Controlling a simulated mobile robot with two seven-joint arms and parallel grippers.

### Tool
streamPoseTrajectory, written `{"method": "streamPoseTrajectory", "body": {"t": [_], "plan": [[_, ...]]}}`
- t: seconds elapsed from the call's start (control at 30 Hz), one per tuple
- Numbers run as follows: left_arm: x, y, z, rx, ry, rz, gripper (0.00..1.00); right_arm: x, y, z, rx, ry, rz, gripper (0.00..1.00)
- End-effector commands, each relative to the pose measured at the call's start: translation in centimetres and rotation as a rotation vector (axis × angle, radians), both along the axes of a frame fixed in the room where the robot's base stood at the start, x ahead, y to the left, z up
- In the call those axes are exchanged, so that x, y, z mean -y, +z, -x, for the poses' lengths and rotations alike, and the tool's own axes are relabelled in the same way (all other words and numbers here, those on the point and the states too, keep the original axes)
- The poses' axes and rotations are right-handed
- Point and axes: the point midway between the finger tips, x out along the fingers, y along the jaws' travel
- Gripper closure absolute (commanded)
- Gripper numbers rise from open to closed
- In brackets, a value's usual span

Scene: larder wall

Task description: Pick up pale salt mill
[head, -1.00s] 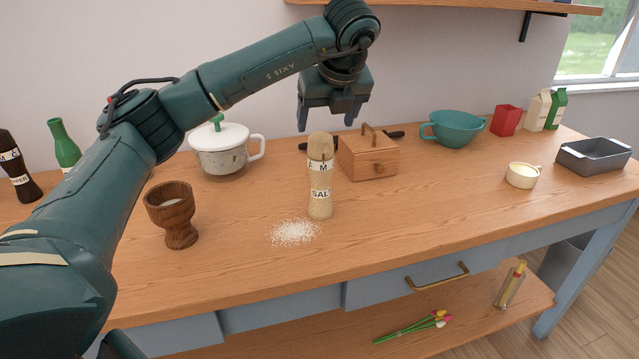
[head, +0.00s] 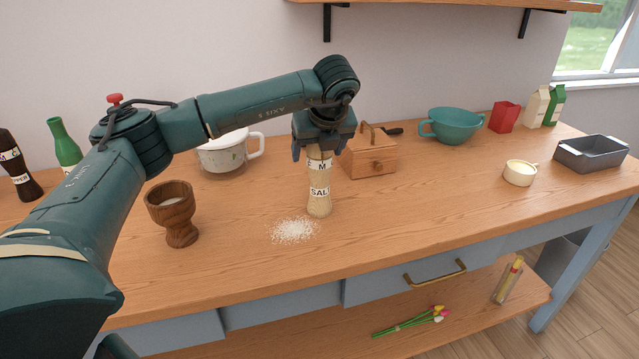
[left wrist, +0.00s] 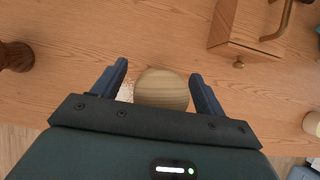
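The gripper hides the mill's head in the head view. In the left wrist view, the round top of the mill (left wrist: 162,89) lies between the two open fingers (left wrist: 160,85), with a gap at each side. My right gripper is not in view.
Spilled salt (head: 294,230) lies in front of the mill. A wooden box with a handle (head: 370,160) stands close behind right. A wooden mortar (head: 174,212) and a white pot (head: 225,155) are to the left. The counter to the right front is clear.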

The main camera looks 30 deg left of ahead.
Motion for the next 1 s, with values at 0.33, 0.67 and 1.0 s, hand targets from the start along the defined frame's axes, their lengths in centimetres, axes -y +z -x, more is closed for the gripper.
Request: {"method": "streamPoseTrajectory", "body": {"t": [0.33, 0.67, 1.0], "plan": [[0.02, 0.07, 0.00, 0.000, 0.000, 0.000, 0.56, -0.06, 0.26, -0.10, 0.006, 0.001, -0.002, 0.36], [0.04, 0.09, -0.01, 0.001, 0.000, 0.001, 0.83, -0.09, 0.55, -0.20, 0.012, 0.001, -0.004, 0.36], [0.04, 0.18, -0.03, 0.002, 0.000, 0.001, 0.97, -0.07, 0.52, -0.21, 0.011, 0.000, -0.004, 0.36]]}}
